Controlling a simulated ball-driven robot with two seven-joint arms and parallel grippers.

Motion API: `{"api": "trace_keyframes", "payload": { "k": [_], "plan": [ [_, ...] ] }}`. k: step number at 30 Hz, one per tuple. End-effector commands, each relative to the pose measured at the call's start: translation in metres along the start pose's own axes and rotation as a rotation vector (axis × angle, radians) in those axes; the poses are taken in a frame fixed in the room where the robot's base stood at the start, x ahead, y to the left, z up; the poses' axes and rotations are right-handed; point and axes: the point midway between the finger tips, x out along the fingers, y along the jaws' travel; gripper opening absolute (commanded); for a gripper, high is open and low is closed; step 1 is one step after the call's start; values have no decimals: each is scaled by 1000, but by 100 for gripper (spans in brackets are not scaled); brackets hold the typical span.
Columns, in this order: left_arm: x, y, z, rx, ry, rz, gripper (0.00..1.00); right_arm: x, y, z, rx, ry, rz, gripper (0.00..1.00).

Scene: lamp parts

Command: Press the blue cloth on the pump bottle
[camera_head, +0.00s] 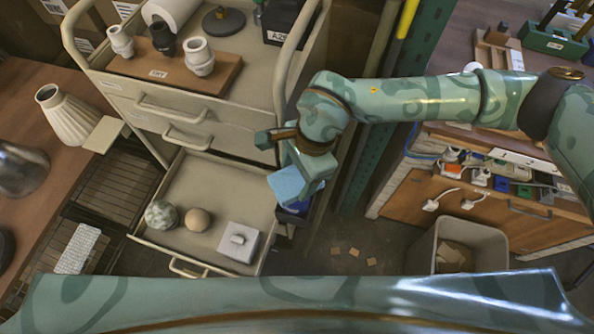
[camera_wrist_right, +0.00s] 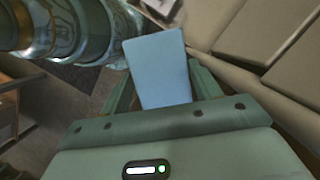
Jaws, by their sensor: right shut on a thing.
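My right gripper (camera_head: 291,184) is shut on the blue cloth (camera_head: 288,186), a flat light blue piece. It holds the cloth in the air at the right side of the open cart drawer. In the right wrist view the cloth (camera_wrist_right: 158,68) stands out between the two green fingers of the right gripper (camera_wrist_right: 163,92). I cannot make out a pump bottle for certain in either view. A dark blue thing (camera_head: 296,208) shows just under the gripper, partly hidden by it. My left gripper is not in view.
The open drawer (camera_head: 187,244) holds a marbled ball (camera_head: 160,214), a tan ball (camera_head: 197,220) and a white box (camera_head: 238,242). The cart top bears a wooden board (camera_head: 172,70) with several sockets. A grey bin (camera_head: 456,237) stands right, beside a wooden cabinet (camera_head: 398,190).

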Motion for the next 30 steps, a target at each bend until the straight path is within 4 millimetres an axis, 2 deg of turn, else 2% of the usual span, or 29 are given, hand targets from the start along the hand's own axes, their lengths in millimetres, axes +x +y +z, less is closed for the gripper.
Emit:
{"api": "trace_keyframes", "payload": {
  "k": [5,22,30],
  "plan": [
    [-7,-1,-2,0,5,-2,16,-10,0,3,0,1,-1,45],
    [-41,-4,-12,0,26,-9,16,-64,0,18,0,1,-1,45],
    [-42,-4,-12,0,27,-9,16,-67,0,19,0,0,0,45]
  ]
}}
